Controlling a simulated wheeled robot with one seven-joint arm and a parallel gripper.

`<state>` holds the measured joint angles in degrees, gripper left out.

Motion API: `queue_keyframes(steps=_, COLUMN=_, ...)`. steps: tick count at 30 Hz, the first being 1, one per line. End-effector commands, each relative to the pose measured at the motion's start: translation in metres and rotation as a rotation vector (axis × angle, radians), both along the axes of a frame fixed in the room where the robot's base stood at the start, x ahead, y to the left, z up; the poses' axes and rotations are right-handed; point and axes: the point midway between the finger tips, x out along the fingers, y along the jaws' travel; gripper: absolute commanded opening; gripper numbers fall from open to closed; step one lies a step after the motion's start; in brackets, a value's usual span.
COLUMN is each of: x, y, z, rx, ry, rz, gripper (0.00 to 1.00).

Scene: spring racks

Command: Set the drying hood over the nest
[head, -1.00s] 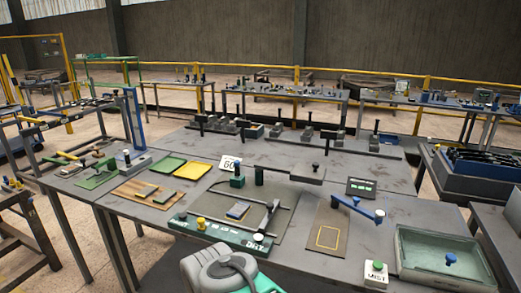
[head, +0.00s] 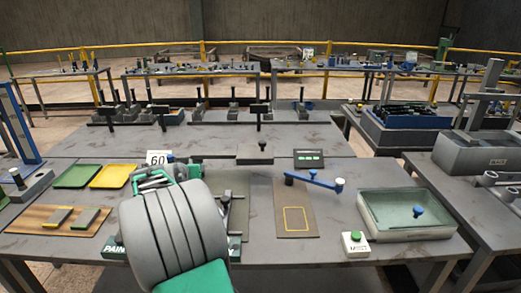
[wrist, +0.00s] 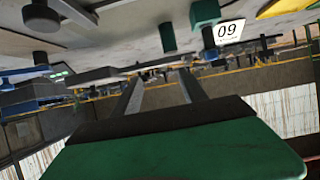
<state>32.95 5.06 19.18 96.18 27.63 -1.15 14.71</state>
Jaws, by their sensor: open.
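A flat grey box with a black knob on top, which looks like the drying hood (head: 254,156), stands behind the middle of the front bench. It is apart from my gripper. The nest appears to be on the painting fixture (head: 236,228); my ribbed grey arm and green forearm hide most of it, so what sits there is hidden. My gripper (wrist: 158,84) shows in the wrist view with two parallel fingers apart and nothing between them.
To the right are a brown pad with a yellow outline (head: 295,208), a blue lever (head: 314,181), a green-button box (head: 355,243) and a glassy tray with a blue knob (head: 400,226). Green (head: 77,176) and yellow (head: 110,176) trays lie left. Racks with upright posts stand behind.

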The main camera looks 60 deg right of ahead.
Motion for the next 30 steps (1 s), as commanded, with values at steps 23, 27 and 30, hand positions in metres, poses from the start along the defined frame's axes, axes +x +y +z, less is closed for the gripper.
queue_keyframes(steps=23, x=-0.13, y=-0.264, z=-0.009, rx=-0.432, ry=-0.124, rz=-0.375, gripper=0.51)
queue_keyframes(steps=27, x=-0.128, y=-0.28, z=-0.009, rx=-0.431, ry=-0.124, rz=-0.374, gripper=0.51)
queue_keyframes(steps=30, x=-0.127, y=-0.285, z=-0.01, rx=-0.432, ry=-0.124, rz=-0.373, gripper=0.51)
